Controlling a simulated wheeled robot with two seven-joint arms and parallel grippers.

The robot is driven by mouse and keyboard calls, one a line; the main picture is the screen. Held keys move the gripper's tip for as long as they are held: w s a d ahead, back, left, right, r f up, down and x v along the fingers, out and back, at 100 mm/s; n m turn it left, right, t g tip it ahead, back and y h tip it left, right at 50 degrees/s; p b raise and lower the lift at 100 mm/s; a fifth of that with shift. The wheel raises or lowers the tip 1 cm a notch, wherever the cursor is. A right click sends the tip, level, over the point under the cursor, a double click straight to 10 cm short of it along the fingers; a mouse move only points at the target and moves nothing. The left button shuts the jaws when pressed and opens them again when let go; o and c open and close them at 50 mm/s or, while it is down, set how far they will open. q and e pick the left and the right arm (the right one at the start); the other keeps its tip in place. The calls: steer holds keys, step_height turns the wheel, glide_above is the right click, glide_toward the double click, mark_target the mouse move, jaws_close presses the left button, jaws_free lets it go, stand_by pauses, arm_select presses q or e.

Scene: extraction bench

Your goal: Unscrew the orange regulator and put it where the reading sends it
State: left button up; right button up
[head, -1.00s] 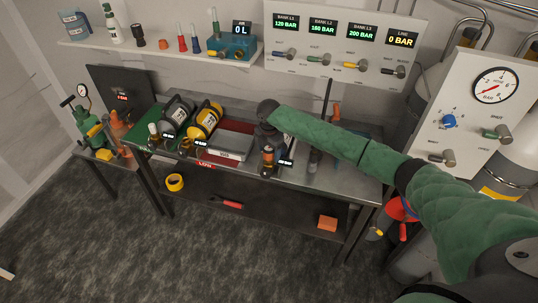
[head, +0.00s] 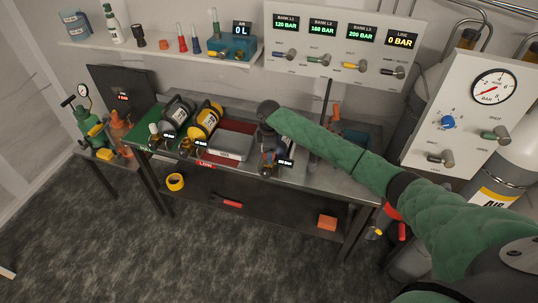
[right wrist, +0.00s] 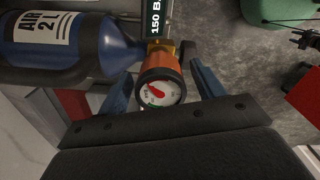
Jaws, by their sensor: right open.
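The orange regulator (right wrist: 160,68) sits on the brass valve of a blue cylinder (right wrist: 70,45) marked AIR 2 L in the right wrist view. Its round gauge (right wrist: 160,93) faces the camera, with a red needle; I cannot read the value surely. A label reading 150 BAR (right wrist: 156,15) shows beside the valve. My right gripper (right wrist: 160,80) is open, with one blue finger on each side of the regulator; I cannot tell whether they touch it. In the head view my right gripper (head: 274,160) covers most of the regulator. My left gripper is not in view.
Black and yellow cylinders (head: 205,121) lie on the bench's left part, near a grey case (head: 230,146). A green pump stand (head: 90,125) is at far left. Displays (head: 345,32) read 120, 160, 200 and 0 BAR. The lower shelf (head: 270,217) is mostly bare.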

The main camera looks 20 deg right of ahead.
steer(key=m, duration=0.5)
steer(key=shift+a, duration=0.1)
steer(key=m, duration=1.3)
steer(key=shift+m, duration=0.4)
